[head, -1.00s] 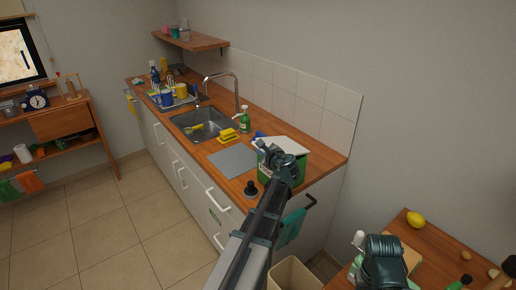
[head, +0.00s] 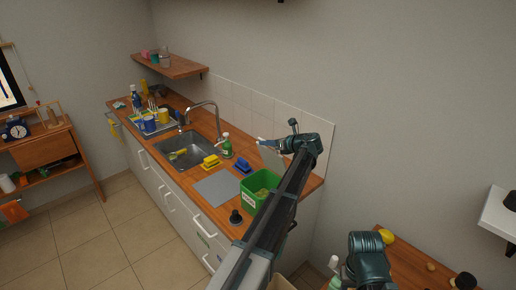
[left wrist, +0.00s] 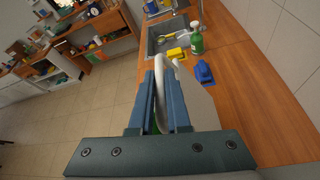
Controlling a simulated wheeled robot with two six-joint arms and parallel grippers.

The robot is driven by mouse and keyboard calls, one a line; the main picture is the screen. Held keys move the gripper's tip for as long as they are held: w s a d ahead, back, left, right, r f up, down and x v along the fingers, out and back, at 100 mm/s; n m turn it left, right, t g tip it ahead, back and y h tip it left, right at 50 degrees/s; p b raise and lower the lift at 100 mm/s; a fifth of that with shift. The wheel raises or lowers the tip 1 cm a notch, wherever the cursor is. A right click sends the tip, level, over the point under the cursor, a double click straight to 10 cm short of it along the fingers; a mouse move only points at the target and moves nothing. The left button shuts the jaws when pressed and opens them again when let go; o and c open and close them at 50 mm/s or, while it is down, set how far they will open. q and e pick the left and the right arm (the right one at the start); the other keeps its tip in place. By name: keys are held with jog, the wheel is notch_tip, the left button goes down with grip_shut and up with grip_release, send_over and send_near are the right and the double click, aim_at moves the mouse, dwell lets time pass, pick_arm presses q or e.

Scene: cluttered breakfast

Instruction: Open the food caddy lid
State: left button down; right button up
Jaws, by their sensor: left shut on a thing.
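The green food caddy (head: 248,196) stands at the right end of the worktop with its top open. Yellowish-green contents show inside. Its pale lid (head: 270,157) is tilted up, above and behind the opening. My left gripper (head: 286,146) is at the lid's upper edge and shut on it. In the left wrist view, the gripper's blue fingers (left wrist: 165,95) close around a pale curved edge of the lid (left wrist: 184,78), and the fingers hide part of it. My right arm shows at the bottom right of the head view, but its fingers do not.
A grey mat (head: 216,187) lies left of the caddy, with a black knob-like object (head: 236,216) in front. A blue brush or sponge (head: 243,166), yellow sponge (head: 211,162) and green spray bottle (head: 227,147) stand near the sink (head: 187,150). The tiled wall is close behind.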

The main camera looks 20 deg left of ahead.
pick_arm(q)
jog(key=w, duration=0.1)
jog(key=w+d, duration=0.1)
jog(key=w+m, duration=0.1)
jog(key=shift+w+d+r+g, duration=0.25)
jog(key=shift+r+g, duration=0.05)
jog(key=shift+r, duration=0.1)
jog(key=shift+w+d+r+p, duration=0.1)
jog(key=shift+w+d+p, duration=0.25)
jog(key=shift+w, duration=0.5)
jog(key=c, duration=0.9)
grip_release()
jog(key=shift+p+v, duration=2.4)
jog(key=shift+v, duration=4.5)
